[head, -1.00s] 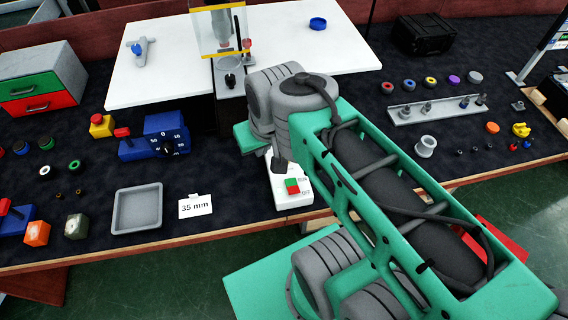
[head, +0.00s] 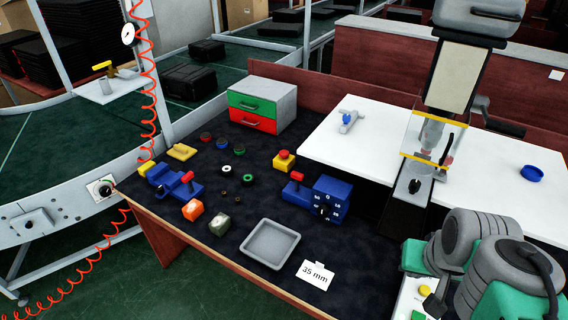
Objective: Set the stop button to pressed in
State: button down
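A yellow box with a red mushroom button (head: 284,156) stands on the dark mat, left of a blue dial unit; it looks like the stop button. Whether its red cap is in or out is too small to tell. A white control box (head: 408,297) with a yellow button (head: 425,290) shows at the bottom right, partly behind my arm. My arm's grey and green links fill the lower right corner. My gripper's fingers cannot be made out, and nothing of mine touches the red button.
The blue dial unit (head: 329,199), a grey tray (head: 270,244), a "35 mm" card (head: 315,275) and a drawer cabinet (head: 262,104) stand around. A press (head: 428,140) rises at the right. A conveyor with a round knob (head: 103,188) runs at the left, beside a coiled red hose (head: 149,80).

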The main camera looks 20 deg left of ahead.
aim_at(283, 154)
jog(key=k, duration=0.65)
jog(key=u, duration=0.45)
jog(key=i, duration=0.45)
jog(key=u, duration=1.2)
jog(key=i, duration=1.7)
jog(key=u, duration=0.1)
